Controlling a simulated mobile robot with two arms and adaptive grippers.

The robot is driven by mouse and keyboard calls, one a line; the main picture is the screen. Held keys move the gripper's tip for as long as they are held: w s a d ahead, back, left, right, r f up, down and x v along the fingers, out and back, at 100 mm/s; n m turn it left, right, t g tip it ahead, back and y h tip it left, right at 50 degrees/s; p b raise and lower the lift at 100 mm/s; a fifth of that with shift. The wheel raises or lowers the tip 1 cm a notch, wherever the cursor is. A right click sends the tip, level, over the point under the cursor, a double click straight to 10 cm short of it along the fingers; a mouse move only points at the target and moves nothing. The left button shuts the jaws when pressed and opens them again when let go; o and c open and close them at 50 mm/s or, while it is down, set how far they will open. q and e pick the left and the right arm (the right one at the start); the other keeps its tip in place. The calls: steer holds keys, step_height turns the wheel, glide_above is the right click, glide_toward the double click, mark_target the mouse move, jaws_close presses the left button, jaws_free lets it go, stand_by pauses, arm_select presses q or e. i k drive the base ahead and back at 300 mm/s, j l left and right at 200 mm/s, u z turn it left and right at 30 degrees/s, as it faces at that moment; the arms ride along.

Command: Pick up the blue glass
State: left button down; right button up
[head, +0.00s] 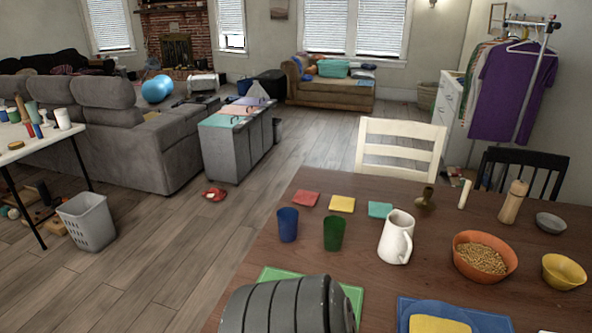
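The blue glass (288,225) stands upright on the wooden dining table (270,290), near its left edge. A green glass (334,233) stands just to its right, with a small gap between them. The blue glass is fully visible and nothing touches it. Neither of my grippers shows in the head view. A grey ribbed rounded part, seemingly of my own arm, fills the bottom middle and hides much of a green mat (352,293).
A white pitcher (394,240) stands right of the green glass. Red (305,198), yellow (342,204) and teal (380,209) squares lie behind the glasses. An orange bowl of grain (505,255), yellow bowl (563,271) and blue mat (490,317) are further right. A white chair (400,130) stands behind.

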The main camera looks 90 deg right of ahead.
mark_target(287, 217)
steer(key=z, duration=2.45)
steer(key=j+z, duration=0.2)
steer(key=z, duration=0.15)
